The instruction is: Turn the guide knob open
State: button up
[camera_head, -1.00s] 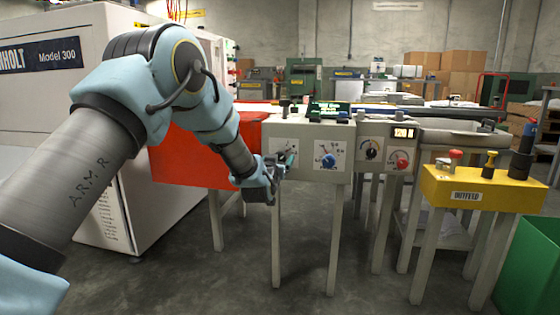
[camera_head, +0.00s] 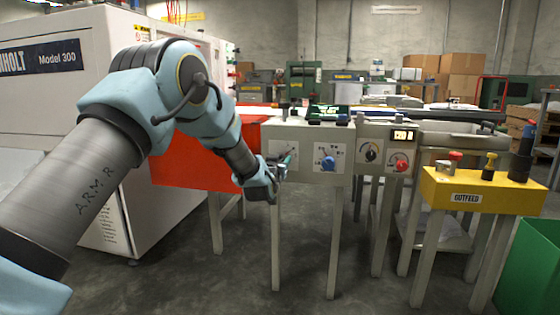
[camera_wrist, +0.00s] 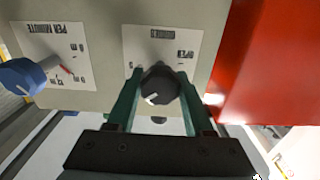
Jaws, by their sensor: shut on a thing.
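The guide knob (camera_wrist: 160,84) is black with a white pointer mark, on a white label plate (camera_wrist: 187,40) lettered "GUIDES" and "OPEN", upside down in the wrist view. My gripper (camera_wrist: 158,76) has its two green fingers on either side of the knob, shut on it. The pointer mark points toward the lower left of the wrist view. In the head view my gripper (camera_head: 284,168) is at the left plate of the grey control panel (camera_head: 305,133), and the knob is hidden behind the fingers.
A blue knob (camera_head: 327,163) sits right of the gripper; it also shows in the wrist view (camera_wrist: 22,76). A red panel (camera_head: 190,160) is close on the left. Further right are a black knob (camera_head: 371,153), a red knob (camera_head: 401,164) and the yellow outfeed box (camera_head: 485,188).

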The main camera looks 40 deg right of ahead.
grip_shut()
